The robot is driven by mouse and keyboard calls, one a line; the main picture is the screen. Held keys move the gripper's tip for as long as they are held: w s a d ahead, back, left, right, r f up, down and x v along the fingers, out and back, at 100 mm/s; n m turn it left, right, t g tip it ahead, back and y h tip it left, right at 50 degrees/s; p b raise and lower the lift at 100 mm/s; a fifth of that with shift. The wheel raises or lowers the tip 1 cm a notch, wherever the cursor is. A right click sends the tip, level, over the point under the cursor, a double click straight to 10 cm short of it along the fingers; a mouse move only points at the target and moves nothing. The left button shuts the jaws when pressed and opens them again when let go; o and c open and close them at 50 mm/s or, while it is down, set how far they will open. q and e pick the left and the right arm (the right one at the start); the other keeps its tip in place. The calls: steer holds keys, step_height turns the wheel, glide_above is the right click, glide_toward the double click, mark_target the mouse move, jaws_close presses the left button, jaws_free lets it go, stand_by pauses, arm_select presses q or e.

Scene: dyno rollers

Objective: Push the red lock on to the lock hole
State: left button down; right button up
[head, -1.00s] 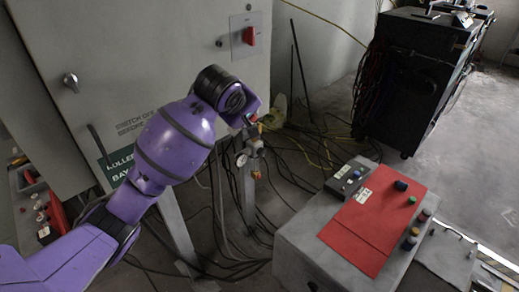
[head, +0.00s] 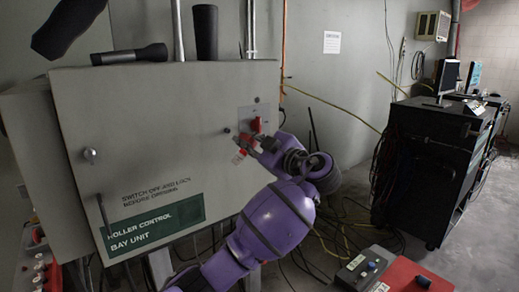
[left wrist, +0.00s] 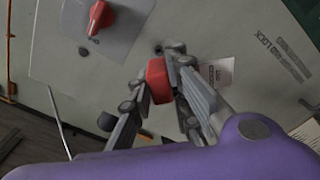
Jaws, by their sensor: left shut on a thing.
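The red lock (left wrist: 159,82) is between the fingers of my left gripper (left wrist: 160,72) in the left wrist view. The fingers are shut on it. A white tag (left wrist: 218,72) shows beside the fingers. In the head view my left gripper (head: 252,145) is at the grey cabinet door, just below the red rotary switch (head: 257,125). A small dark round spot, possibly the lock hole, shows on the door (head: 227,130); in the left wrist view it lies just beyond the lock (left wrist: 158,49). Contact between lock and door cannot be told. My right gripper is not in view.
The grey cabinet (head: 160,120) has a latch handle and a green label (head: 153,226). A black torch (head: 130,54) lies on its top. A control box with a red panel (head: 410,275) stands at lower right. A black cabinet (head: 430,160) stands farther right.

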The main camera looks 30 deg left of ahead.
mark_target(239, 136)
arm_select(q)
steer(key=shift+w+a, duration=0.15)
steer(key=shift+a, duration=0.15)
steer(key=shift+w+a, duration=0.3)
steer(key=shift+a, duration=0.3)
steer(key=shift+x, duration=1.25)
steer(key=shift+w+a, duration=0.3)
steer(key=shift+a, duration=0.3)
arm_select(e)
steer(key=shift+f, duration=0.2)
arm_select(q)
steer(key=shift+d+b, duration=0.1)
steer(key=shift+b, duration=0.25)
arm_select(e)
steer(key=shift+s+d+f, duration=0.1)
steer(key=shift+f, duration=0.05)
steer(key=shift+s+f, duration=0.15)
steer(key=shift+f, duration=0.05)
arm_select(q)
steer(key=shift+w+a, duration=0.1)
steer(key=shift+a, duration=0.25)
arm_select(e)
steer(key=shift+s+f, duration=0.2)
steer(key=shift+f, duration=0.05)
